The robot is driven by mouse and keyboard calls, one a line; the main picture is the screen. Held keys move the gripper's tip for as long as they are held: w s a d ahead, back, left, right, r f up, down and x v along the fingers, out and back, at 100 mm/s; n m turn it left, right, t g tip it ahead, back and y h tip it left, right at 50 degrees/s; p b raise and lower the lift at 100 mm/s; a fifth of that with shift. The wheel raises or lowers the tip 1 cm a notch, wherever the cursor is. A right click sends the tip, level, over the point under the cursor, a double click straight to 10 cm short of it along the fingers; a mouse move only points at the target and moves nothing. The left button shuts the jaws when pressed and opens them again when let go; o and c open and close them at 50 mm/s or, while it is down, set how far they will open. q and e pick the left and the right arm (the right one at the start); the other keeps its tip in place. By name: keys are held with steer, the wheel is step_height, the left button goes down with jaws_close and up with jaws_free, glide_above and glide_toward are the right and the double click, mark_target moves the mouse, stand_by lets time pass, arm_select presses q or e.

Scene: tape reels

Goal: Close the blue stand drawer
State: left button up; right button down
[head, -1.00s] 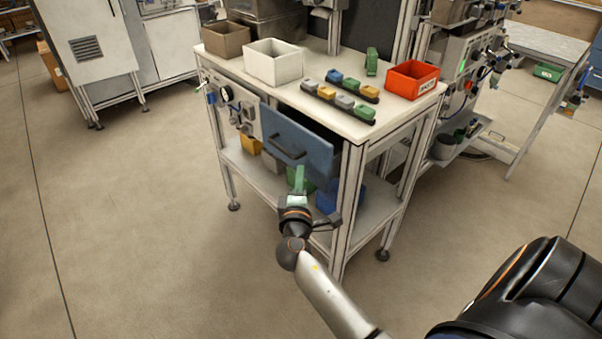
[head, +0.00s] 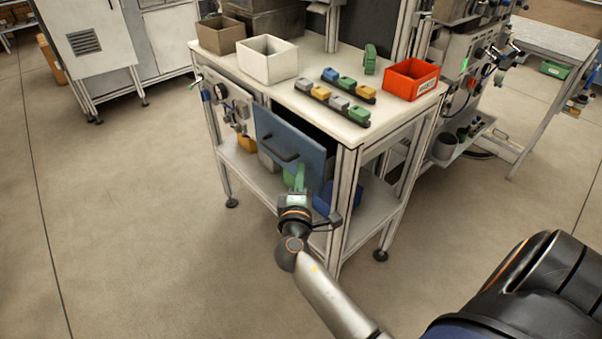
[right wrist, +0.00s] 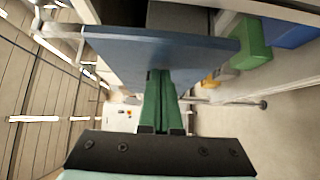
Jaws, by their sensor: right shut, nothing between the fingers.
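The stand (head: 350,133) has a white worktop, and its blue drawer (head: 285,142) is partly open, with the dark inside showing behind the front panel. The front has a dark bar handle (head: 278,150). My right gripper (head: 299,172), with green fingers, is shut and empty at the lower right part of the drawer front. In the right wrist view the closed fingertips (right wrist: 158,75) reach the lower edge of the blue drawer front (right wrist: 165,52); they look to be touching it, though exact contact is hard to tell. My left gripper is not in view.
On the worktop stand a brown bin (head: 221,34), a white bin (head: 267,61), a red bin (head: 411,80), rows of coloured blocks and a green tape reel (head: 370,60). Bins sit on the lower shelf, including a blue one (head: 345,195). The floor left of the stand is clear.

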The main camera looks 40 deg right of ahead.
mark_target(315, 173)
steer(key=d, duration=0.4)
steer(key=shift+w+d, duration=0.2)
steer(key=shift+d, duration=0.5)
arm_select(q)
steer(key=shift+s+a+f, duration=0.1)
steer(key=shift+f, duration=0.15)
arm_select(e)
steer(key=shift+r, duration=0.1)
steer(key=shift+d, duration=0.1)
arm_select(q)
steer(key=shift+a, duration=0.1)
